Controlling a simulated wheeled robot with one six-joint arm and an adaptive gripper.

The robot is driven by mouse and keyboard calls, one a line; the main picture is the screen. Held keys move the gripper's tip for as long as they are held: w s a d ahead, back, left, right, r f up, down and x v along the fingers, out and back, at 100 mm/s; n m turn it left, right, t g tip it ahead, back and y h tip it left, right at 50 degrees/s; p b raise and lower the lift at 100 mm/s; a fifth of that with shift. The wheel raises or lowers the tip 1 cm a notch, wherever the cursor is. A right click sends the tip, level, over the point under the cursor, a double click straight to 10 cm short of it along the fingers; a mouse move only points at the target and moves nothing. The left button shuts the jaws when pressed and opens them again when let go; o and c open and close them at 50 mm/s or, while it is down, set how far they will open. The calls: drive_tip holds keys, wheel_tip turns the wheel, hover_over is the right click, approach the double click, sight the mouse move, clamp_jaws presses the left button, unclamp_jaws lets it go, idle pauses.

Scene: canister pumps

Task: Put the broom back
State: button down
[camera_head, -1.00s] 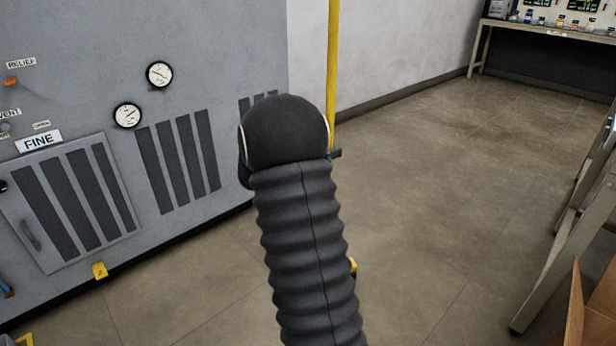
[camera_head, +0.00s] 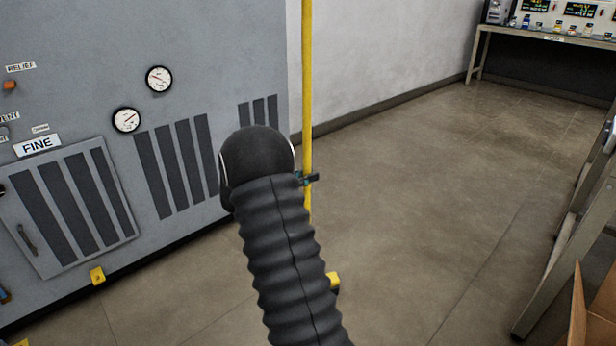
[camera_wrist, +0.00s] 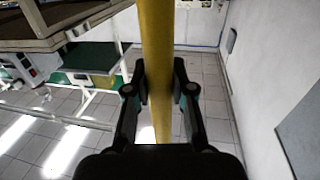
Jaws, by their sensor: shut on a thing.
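The broom shows as a long yellow handle (camera_head: 307,80), nearly upright, in the head view. A yellow block with a dark edge (camera_head: 333,281) shows low beside my arm and looks like the broom's head; the part between is hidden by my arm. My gripper (camera_head: 309,179) is shut around the handle, mostly hidden behind my arm. In the wrist view, my gripper's two fingers (camera_wrist: 160,85) press on the yellow handle (camera_wrist: 157,40) from both sides. No holder for the broom is clearly visible.
A grey cabinet (camera_head: 215,60) with gauges and vents stands at left. A bench (camera_head: 545,36) with bottles stands at the far right. A metal frame (camera_head: 560,260) and a cardboard box (camera_head: 592,310) edge the right side. The floor (camera_head: 450,180) between is clear.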

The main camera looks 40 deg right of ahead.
idle(0.3)
drive_tip(key=c, duration=1)
unclamp_jaws()
